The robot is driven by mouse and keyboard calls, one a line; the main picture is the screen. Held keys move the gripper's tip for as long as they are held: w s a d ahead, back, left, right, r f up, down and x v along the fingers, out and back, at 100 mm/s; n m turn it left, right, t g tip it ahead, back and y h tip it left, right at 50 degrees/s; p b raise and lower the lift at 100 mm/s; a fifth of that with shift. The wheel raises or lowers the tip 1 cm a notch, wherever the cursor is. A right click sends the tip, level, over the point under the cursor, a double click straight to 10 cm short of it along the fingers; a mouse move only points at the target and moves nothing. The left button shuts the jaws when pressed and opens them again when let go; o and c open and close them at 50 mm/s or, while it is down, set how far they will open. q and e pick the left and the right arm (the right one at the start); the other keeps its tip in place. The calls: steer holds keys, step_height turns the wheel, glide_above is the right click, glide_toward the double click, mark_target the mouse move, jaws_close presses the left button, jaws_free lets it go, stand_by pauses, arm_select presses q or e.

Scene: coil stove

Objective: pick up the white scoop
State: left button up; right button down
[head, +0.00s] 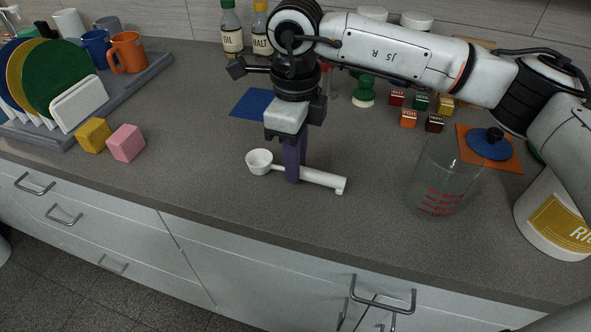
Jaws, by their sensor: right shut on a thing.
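The white scoop (322,179) lies along the front part of the grey counter in the head view. Its round bowl is at the left end and its handle runs right, with a small bent tip. My right gripper (293,176) points straight down and is shut on the scoop's handle, close to the bowl. The fingers hide a short stretch of the handle. I cannot tell whether the scoop touches the counter or is slightly raised. My left gripper is not in view.
A clear measuring jug (440,185) and a rice canister (556,215) stand to the right. Several small spice boxes (421,102) are behind. Yellow (93,136) and pink (126,143) blocks and a dish rack (150,80) are at left. Bare counter surrounds the scoop.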

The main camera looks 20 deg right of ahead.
steer(key=shift+r, duration=0.15)
steer(key=shift+r, duration=0.35)
step_height(320, 180, up, 9)
steer(key=shift+b, duration=0.4)
steer(key=c, duration=2.4)
jaws_free()
steer(key=shift+c, duration=0.2)
jaws_close()
